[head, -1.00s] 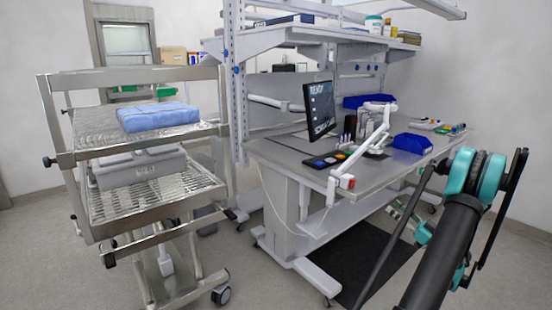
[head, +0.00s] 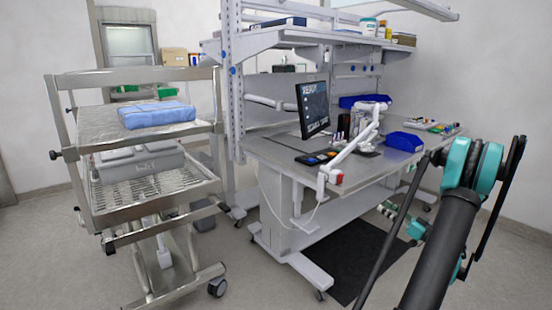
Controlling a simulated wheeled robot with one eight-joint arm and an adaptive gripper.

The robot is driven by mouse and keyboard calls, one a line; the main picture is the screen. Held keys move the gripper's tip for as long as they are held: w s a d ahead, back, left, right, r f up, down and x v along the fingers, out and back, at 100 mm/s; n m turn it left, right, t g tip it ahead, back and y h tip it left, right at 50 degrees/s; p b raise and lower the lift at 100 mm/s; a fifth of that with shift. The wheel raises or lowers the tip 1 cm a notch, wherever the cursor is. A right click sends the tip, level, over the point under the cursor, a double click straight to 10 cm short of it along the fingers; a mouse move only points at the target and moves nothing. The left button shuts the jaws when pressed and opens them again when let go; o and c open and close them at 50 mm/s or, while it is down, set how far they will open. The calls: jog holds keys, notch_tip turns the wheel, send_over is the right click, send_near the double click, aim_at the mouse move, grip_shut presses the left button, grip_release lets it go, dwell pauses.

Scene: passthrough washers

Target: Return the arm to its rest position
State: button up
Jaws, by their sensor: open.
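My arm shows at the right edge, a dark tube with teal joints and thin black rods. It is folded in front of the workbench's right side.
A steel cart (head: 68,160) holds a folded blue cloth (head: 157,115) and grey bins (head: 138,160). The grey workbench (head: 270,151) bears a monitor (head: 313,108), a white jointed arm (head: 352,147) and a blue bin (head: 404,141). A black mat (head: 345,255) lies below. Floor is open in front.

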jog(key=s+a+f+m+g+h, duration=0.15)
jog(key=s+a+g, duration=0.25)
jog(key=a, duration=0.8)
jog(key=s+a+f+m+g+h, duration=0.1)
jog(key=s+a+m+g+h, duration=0.25)
jog(key=a, duration=0.85)
jog(key=s+f+m+g+h, duration=0.1)
jog(key=s+f+g+h, duration=0.1)
jog(key=s, duration=0.9)
jog(key=s+f+g+h, duration=0.2)
jog(key=s+f+h, duration=0.2)
jog(key=s, duration=0.7)
jog(key=shift+s+m+h, duration=0.3)
jog(key=shift+m+h, duration=0.1)
jog(key=shift+h, duration=0.7)
